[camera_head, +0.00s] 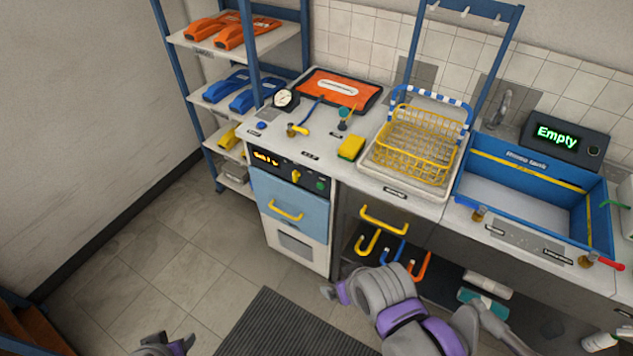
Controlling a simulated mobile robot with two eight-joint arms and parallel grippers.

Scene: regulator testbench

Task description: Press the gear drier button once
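What looks like the gear drier (290,215) is a cabinet under the counter with a blue drawer front and a yellow handle. Its black control panel (283,169) has a small lit orange display, a yellow knob (296,176) and a green button (320,185) at the right end. My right gripper (338,291) is in front of and below the panel, near the dark shelf unit, apart from the button. My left gripper (172,344) is low at the bottom edge, partly cut off, well away from the cabinet. I cannot tell whether either gripper is open.
The counter above holds a gauge (285,98), an orange mat (338,88), a yellow sponge (351,147) and a yellow basket (414,146). A blue sink (540,175) is at the right. Shelves stand at the left. The floor (170,255) before the cabinet is clear.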

